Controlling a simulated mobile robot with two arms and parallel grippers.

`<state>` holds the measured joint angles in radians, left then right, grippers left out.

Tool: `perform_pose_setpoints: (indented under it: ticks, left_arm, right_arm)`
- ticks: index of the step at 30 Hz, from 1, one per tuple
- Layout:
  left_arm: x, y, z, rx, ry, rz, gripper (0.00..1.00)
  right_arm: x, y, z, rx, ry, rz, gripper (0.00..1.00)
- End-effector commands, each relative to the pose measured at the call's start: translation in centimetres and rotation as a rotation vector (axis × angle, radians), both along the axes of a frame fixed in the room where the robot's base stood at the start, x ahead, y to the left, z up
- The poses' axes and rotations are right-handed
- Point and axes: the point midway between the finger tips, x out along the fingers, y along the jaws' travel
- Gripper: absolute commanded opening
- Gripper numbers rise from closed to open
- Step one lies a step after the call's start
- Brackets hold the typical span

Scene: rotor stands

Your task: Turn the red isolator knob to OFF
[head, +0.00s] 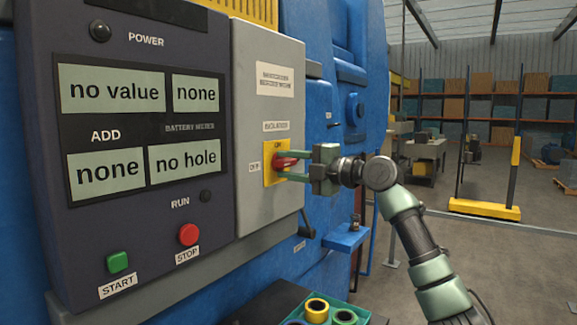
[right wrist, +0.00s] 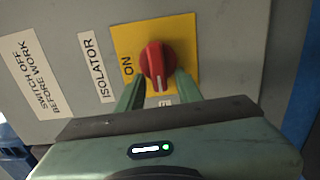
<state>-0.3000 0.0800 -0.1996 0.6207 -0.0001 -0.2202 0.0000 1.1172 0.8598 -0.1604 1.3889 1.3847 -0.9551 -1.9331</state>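The red isolator knob (head: 286,162) sits on a yellow plate (head: 271,178) on the grey switch box. In the right wrist view the knob (right wrist: 157,62) shows with its white mark pointing down, away from the ON side, toward a label mostly hidden by my gripper. In the head view the OFF label (head: 254,167) is left of the plate and ON is above the knob. My right gripper (head: 290,167) has one finger on each side of the knob, closed close against it; the exact contact is partly hidden. My left gripper is not in view.
The dark control panel (head: 130,220) with a green START button (head: 118,261) and red STOP button (head: 188,235) is left of the grey box (head: 262,85). A green tray (head: 367,320) with rings stands below. Blue machinery is behind the box; open floor lies to the right.

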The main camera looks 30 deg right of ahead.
Motion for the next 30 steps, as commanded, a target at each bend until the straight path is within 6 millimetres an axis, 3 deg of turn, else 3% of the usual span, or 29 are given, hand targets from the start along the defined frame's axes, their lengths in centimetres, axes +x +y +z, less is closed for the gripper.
perform_pose_setpoints:
  ticks: [11, 22, 30]
  left_arm:
    - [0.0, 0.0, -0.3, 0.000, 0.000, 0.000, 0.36]
    - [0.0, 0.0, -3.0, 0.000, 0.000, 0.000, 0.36]
    - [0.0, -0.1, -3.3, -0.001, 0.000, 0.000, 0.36]
  right_arm:
    - [-0.4, -0.2, -0.1, 0.001, 0.000, 0.000, 0.38]
    - [-5.7, -2.4, -0.3, -0.001, 0.000, -0.002, 0.38]
    - [-7.2, -3.0, -0.1, 0.001, 0.002, 0.001, 0.38]
